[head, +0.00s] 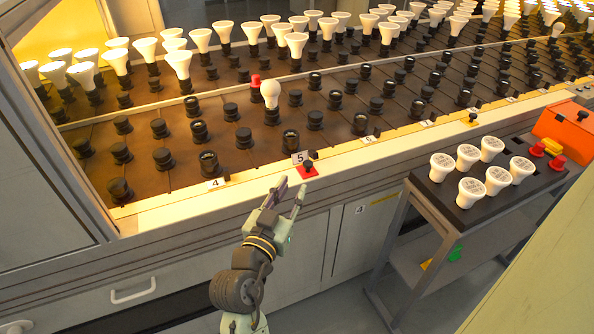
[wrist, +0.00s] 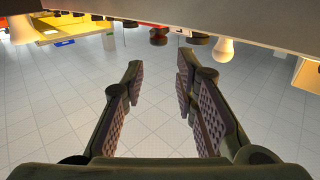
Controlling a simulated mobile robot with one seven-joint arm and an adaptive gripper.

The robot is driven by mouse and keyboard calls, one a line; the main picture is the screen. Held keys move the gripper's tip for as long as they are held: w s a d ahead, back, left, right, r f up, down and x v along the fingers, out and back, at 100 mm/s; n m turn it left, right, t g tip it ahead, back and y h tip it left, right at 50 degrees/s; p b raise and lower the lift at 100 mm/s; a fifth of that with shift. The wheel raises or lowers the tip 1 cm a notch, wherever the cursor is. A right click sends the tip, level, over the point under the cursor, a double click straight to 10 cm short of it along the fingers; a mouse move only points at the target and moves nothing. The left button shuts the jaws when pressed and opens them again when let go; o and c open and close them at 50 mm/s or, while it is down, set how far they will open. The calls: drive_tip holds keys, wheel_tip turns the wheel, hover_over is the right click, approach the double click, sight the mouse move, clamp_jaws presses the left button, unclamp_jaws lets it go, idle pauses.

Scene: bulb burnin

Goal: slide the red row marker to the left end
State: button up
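The red row marker (head: 309,172), a small red plate with a black knob, sits on the pale front rail (head: 252,178) of the bench, just below the label 5. My gripper (head: 291,189) is in front of the rail, a little below and left of the marker, with its fingers apart. The wrist view also shows my gripper (wrist: 160,72) open, with only grey tiled floor between the fingers. A red and dark object (wrist: 158,35) shows beyond the fingertips in that view. I cannot tell whether it is the marker.
The rail left of the marker looks clear past the label 4 (head: 215,184). A yellow marker (head: 472,119) sits farther right. A lone white bulb (head: 270,94) stands behind the rail among black sockets. A cart (head: 437,194) with several bulbs stands at the right.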

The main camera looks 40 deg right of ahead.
sight(306, 166)
drive_tip(key=p+x, duration=0.3)
drive_tip(key=x, duration=0.8)
drive_tip(key=shift+s, duration=0.2)
clamp_jaws()
